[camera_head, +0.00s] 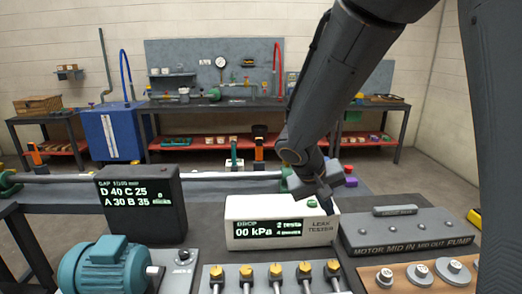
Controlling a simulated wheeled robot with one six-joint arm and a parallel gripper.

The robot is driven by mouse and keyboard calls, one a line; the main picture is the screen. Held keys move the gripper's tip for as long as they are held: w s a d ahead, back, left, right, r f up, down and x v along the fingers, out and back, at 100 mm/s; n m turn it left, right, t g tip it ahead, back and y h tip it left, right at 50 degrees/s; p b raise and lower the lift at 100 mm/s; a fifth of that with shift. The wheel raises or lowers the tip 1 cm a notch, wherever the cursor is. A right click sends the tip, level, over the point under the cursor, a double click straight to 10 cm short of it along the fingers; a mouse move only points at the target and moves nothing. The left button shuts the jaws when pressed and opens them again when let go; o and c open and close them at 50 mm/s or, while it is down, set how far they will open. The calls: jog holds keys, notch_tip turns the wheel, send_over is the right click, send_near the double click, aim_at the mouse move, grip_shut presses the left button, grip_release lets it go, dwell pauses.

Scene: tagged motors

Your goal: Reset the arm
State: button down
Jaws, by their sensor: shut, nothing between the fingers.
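My arm comes down from the upper right of the head view. My gripper (328,203) is at its lower end, tilted down, with its tip in front of the right end of the white leak tester (268,212). It is small and dark here; its fingers look closed together with nothing held. I cannot tell if it touches the tester. The tester's display reads 00 kPa.
A dark display box (143,205) and a teal motor (105,262) stand at left. A row of yellow-topped fittings (275,275) is in front. A grey motor case (410,232) and weights on a wooden board (425,273) lie right. Workbenches line the back wall.

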jog(key=s+a+f+g+y, duration=0.1)
jog(key=s+f+y, duration=0.1)
jog(key=s, duration=0.5)
jog(key=s+f+g+y, duration=0.1)
jog(key=s+f+y, duration=0.1)
jog(key=s, duration=0.6)
jog(key=shift+s+a+f+y, duration=0.25)
jog(key=shift+a+f+y, duration=0.15)
jog(key=shift+y, duration=0.2)
dwell(1.2)
